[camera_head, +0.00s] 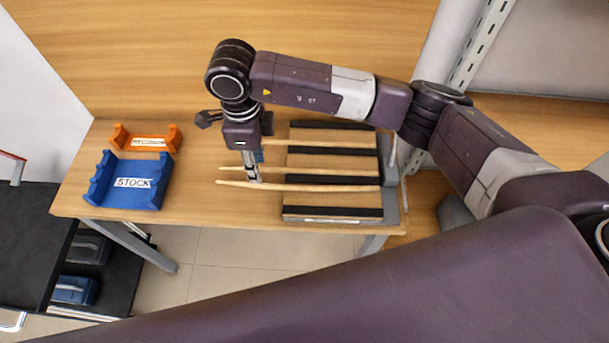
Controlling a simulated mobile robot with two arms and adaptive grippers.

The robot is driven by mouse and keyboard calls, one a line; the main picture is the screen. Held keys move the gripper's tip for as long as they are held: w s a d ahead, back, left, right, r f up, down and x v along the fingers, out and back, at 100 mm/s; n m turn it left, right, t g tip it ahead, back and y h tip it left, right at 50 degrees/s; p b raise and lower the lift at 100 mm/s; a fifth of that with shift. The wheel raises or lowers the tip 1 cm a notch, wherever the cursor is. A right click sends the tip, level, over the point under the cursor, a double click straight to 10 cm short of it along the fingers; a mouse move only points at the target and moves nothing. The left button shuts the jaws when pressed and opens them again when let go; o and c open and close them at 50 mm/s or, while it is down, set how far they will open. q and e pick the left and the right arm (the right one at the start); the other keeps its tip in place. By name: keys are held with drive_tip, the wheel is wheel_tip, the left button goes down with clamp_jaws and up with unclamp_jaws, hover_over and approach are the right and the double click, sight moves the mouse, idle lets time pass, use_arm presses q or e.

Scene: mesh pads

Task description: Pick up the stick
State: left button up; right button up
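Three long, thin, pale wooden sticks lie roughly side by side across a rack (300,213) with black strips. The front stick (320,188) and the middle stick (330,173) stick out past the rack's left edge. The back stick (330,144) is partly hidden behind my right gripper (254,181). That gripper points down over the left ends of the front and middle sticks, with its fingertips right at them. I cannot tell whether the fingers are closed on a stick. My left gripper is out of view.
The rack sits on a wooden table (210,205). A blue holder (119,198) marked STOCK and an orange holder (118,133) stand at the table's left. A dark shelf unit (35,240) is at lower left. Bare tabletop lies between holders and rack.

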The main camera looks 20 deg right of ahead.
sight(282, 187)
drive_tip(key=f, duration=0.1)
drive_tip(key=f+p, duration=0.1)
drive_tip(key=p, duration=0.1)
drive_tip(key=shift+s+a+f, duration=0.35)
drive_tip(key=shift+s+f, duration=0.05)
drive_tip(key=f, duration=0.2)
drive_tip(key=shift+w+a+f+p, duration=0.15)
drive_tip(key=shift+w+f+p, duration=0.1)
drive_tip(key=shift+f+p, duration=0.1)
drive_tip(key=shift+f, duration=0.45)
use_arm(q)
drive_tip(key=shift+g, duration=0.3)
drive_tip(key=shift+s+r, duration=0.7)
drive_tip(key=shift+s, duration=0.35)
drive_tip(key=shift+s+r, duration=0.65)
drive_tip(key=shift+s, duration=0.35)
use_arm(e)
clamp_jaws()
